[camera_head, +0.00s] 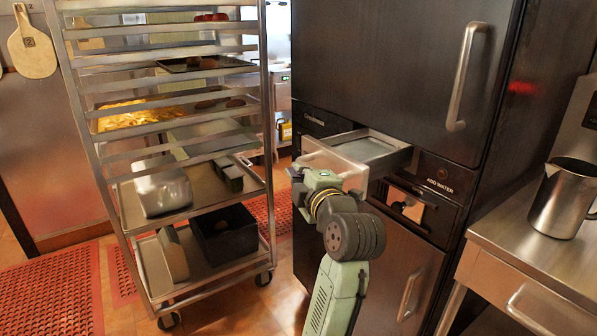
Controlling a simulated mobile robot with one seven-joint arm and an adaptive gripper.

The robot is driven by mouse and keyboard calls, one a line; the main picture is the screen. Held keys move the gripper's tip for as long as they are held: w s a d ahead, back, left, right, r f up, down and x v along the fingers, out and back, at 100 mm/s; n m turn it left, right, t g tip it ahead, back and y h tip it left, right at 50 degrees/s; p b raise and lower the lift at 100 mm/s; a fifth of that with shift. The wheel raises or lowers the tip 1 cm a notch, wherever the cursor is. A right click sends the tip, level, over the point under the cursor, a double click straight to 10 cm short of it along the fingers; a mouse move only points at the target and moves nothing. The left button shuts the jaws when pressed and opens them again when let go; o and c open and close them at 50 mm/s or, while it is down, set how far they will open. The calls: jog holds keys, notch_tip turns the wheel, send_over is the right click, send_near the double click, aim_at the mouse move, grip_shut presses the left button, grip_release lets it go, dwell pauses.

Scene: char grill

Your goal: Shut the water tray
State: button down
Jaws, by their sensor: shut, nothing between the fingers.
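The water tray (367,149) is a shallow metal drawer in the front of a dark cabinet, left of the "ADD WATER" label. It stands pulled out, and its hollow top is visible and looks empty. My gripper (314,178) is at the tray's front left, close against its front face. My wrist hides part of that face and the fingertips, so I cannot tell whether they touch the tray. My gripper is shut with nothing held.
A wheeled metal rack (262,120) with trays and pans stands close on the left. A steel counter (545,250) with a metal pitcher (563,198) is at the right. The cabinet's upper door handle (466,75) sticks out above the tray.

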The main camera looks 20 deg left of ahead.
aim_at(360, 154)
jog(key=w+d, duration=0.3)
jog(key=w, duration=0.1)
jog(key=w+d+b, duration=0.1)
jog(key=w+d, duration=0.3)
jog(key=w, duration=0.1)
jog(key=w+d+b, duration=0.1)
jog(key=w+d, duration=0.2)
jog(key=w, duration=0.1)
jog(key=shift+w+d, duration=0.3)
jog(key=shift+d, duration=0.1)
jog(key=shift+w+d+b, duration=0.35)
jog(key=shift+w+d, duration=0.05)
jog(key=shift+w, duration=0.15)
